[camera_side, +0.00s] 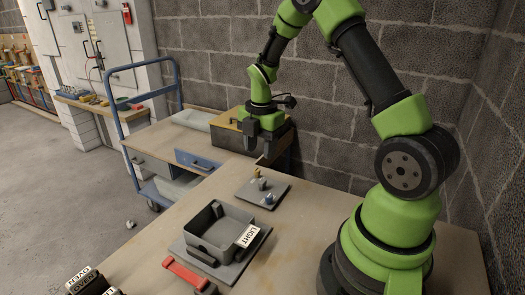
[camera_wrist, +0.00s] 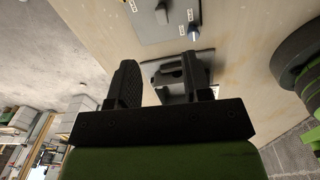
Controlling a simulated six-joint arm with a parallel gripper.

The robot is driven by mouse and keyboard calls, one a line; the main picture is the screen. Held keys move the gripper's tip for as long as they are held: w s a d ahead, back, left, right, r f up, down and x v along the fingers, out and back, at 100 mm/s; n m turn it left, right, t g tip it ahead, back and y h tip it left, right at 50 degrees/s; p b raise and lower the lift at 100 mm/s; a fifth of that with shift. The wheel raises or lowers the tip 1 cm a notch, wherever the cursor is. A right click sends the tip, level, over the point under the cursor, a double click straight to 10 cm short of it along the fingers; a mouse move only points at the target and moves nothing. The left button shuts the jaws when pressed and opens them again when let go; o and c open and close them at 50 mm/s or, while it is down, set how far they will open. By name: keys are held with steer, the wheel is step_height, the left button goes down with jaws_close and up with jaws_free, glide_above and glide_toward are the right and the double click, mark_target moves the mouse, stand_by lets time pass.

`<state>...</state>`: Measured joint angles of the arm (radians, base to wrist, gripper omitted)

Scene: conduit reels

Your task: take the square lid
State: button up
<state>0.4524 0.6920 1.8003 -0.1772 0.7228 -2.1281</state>
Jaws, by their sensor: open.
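My gripper (camera_side: 260,152) is open and empty, held above the table's far edge in the side view. Its two dark fingers also show apart in the wrist view (camera_wrist: 160,72). No piece is plainly a separate square lid. A flat grey square plate (camera_side: 250,197) with small knobs, one yellow and one blue, lies on the table below and nearer than the gripper; a similar plate shows at the top of the wrist view (camera_wrist: 158,30). A grey open square box (camera_side: 212,240) stands nearer on a flat grey base, a "LIGHT" label at its right side.
A red-handled item (camera_side: 186,275) lies by the box. Dark labelled pieces (camera_side: 85,283) sit at the near left edge. Behind stand a blue-framed trolley (camera_side: 113,105) and a dark box (camera_side: 285,130). The table right of the plate is bare.

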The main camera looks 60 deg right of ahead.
mark_target(262, 181)
steer(key=shift+s+d+f+n, duration=0.1)
steer(key=shift+d+f+n, duration=0.15)
steer(key=shift+f, duration=0.2)
steer(key=shift+d+f+n, duration=0.15)
steer(key=shift+f+n, duration=0.1)
steer(key=shift+f, duration=4.6)
jaws_close()
steer(key=shift+r, duration=1.05)
steer(key=shift+r, duration=0.15)
